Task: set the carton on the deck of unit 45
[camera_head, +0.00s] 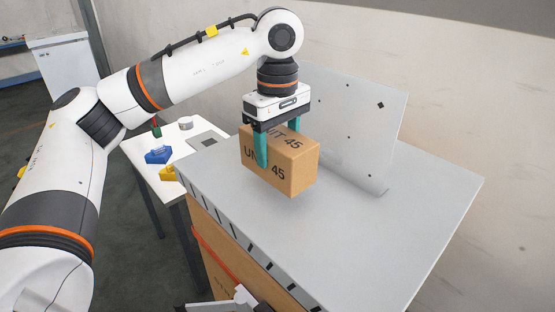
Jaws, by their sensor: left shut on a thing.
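The brown carton (297,172), marked UNIT 45 in black, is upright over the grey deck (400,240). My left gripper (276,146) comes down from above and is shut on the carton, with a teal finger on each side of it. The carton's lower edge is close to the deck; I cannot tell whether it touches or hangs just above. The gripper's fingers cover part of the lettering. No number shows clearly on the unit itself. My right gripper is not clearly in view.
A pale upright panel (365,115) with small dark holes stands behind the carton. The deck is bare in front and to the right. A white side table (150,150) at left holds a blue part (158,156) and a yellow part (168,173). A wall is behind.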

